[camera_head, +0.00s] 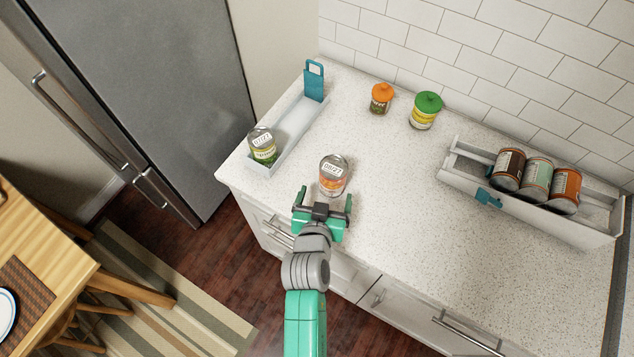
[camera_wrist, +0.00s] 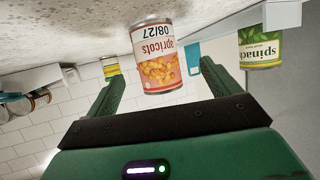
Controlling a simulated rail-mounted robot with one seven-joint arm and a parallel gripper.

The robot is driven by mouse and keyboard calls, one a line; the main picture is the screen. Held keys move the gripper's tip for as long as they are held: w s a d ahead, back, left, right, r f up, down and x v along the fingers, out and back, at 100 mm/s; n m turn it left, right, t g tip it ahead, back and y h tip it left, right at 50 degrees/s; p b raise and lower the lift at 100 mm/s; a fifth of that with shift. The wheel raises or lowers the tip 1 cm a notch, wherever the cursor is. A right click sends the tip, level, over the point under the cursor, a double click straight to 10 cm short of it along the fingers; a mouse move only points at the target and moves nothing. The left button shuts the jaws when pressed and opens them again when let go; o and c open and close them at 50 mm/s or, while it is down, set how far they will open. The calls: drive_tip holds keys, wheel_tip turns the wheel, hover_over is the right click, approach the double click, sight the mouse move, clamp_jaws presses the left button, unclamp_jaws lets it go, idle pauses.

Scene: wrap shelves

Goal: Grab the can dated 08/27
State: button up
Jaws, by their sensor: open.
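The can dated 08/27, an apricots can (camera_wrist: 158,62) with a red and white label, stands on the white counter near its front edge; it also shows in the head view (camera_head: 333,181). My gripper (camera_head: 322,198) is open and empty just in front of this can. In the wrist view the can appears beyond and between the open fingers (camera_wrist: 160,85), with no contact visible. A spinach can (camera_head: 263,149) with a green label stands in the front end of the left tray, and it shows at the right in the wrist view (camera_wrist: 260,48).
The left tray (camera_head: 298,122) has a teal piece (camera_head: 314,80) at its back. An orange-lidded jar (camera_head: 381,98) and a green-lidded jar (camera_head: 425,110) stand near the tiled wall. A right rack (camera_head: 530,207) holds three cans lying in a row (camera_head: 538,173). The middle counter is clear.

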sight(329, 186)
drive_tip(key=shift+r+x, duration=0.2)
drive_tip(key=shift+x, duration=1.3)
drive_tip(key=x, duration=0.5)
drive_tip(key=shift+w+d+r, duration=0.1)
drive_tip(key=shift+d+r, duration=0.1)
drive_tip(key=shift+d, duration=0.1)
drive_tip(key=shift+c, duration=0.5)
drive_tip(key=shift+r, duration=0.1)
drive_tip(key=c, duration=1.2)
